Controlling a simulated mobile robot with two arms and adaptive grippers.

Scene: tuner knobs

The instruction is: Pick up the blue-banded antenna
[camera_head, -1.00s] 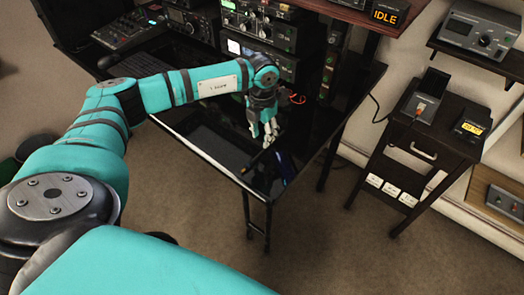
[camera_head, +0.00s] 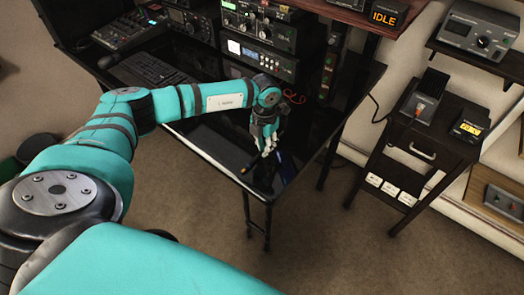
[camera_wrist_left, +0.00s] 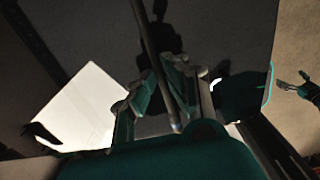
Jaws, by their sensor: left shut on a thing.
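My left gripper (camera_head: 267,152) is low over the front of the black desk. In the left wrist view, a thin dark rod (camera_wrist_left: 148,35), the antenna, runs between the fingers of my left gripper (camera_wrist_left: 163,95), which are shut on it. A faint bluish band shows near the rod's lower end. In the head view, a small blue patch (camera_head: 283,166) shows just below the fingertips, and most of the antenna is hidden or too dark to make out. A gripper that looks like my right one (camera_wrist_left: 292,87) shows at the right edge of the wrist view, too small to judge.
The glossy black desk (camera_head: 215,143) has its front corner below my left gripper. Stacked radio units (camera_head: 262,60) and a keyboard (camera_head: 140,67) stand behind the arm. A dark side cabinet (camera_head: 398,158) stands to the right, with carpet between.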

